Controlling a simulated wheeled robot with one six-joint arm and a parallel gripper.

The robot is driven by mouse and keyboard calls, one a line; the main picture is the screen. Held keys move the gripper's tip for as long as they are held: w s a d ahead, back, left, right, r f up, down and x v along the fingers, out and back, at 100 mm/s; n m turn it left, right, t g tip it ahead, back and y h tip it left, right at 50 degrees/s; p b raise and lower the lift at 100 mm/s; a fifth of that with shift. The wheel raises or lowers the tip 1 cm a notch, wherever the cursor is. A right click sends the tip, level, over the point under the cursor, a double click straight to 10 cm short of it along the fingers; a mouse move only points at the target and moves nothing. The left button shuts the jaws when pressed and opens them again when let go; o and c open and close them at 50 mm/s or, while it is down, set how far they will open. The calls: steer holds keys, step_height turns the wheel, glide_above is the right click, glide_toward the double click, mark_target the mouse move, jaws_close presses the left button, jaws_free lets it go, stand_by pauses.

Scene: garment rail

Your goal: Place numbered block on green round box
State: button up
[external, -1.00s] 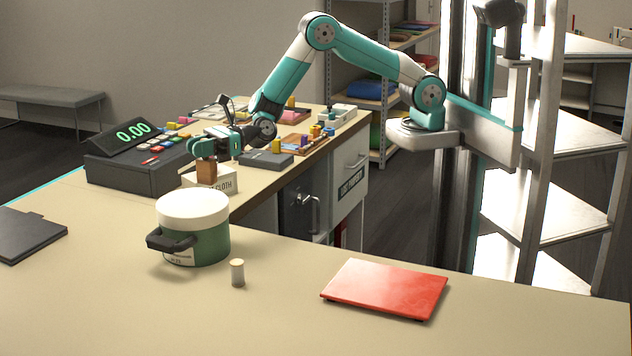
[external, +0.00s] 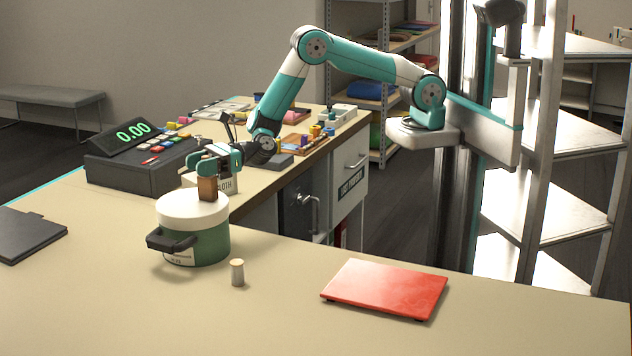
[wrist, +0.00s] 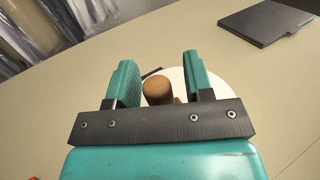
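The brown wooden block (external: 207,189) is upright at the fingertips of my gripper (external: 206,170). It is over the white lid of the green round box (external: 205,247); I cannot tell whether its bottom touches the lid. No number can be read on it. In the wrist view, the brown block (wrist: 157,92) shows between the two teal fingers of my gripper (wrist: 160,62), with the white lid (wrist: 230,85) behind it. The box has a dark handle and a pale label on its front.
A small pale cylinder (external: 237,272) stands right of the box. A red flat board (external: 385,289) lies farther right, and a dark folder (external: 28,234) at the left.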

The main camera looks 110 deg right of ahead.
steer(key=shift+r, duration=0.2)
steer(key=b+v, duration=0.8)
steer(key=v, duration=0.3)
steer(key=s+a+r+n+g+y, duration=0.3)
steer(key=s+a+n+g, duration=0.3)
steer(key=n, duration=0.4)
steer(key=s+a+r+n+g+y, duration=0.3)
steer(key=s+a+n, duration=0.4)
steer(key=a+n, duration=0.25)
steer(key=s+d+n+g+h, duration=0.2)
steer(key=s+n+g+h, duration=0.1)
steer(key=s+n, duration=0.7)
steer(key=s+d+f+n+g+h, duration=0.1)
steer(key=s+d+n+g+h, duration=0.2)
steer(key=s+n, duration=0.7)
steer(key=s+g+h, duration=0.1)
steer(key=s+g, duration=0.1)
steer(key=s, duration=0.1)
steer(key=shift+s+d, duration=0.25)
steer(key=shift+s, duration=0.15)
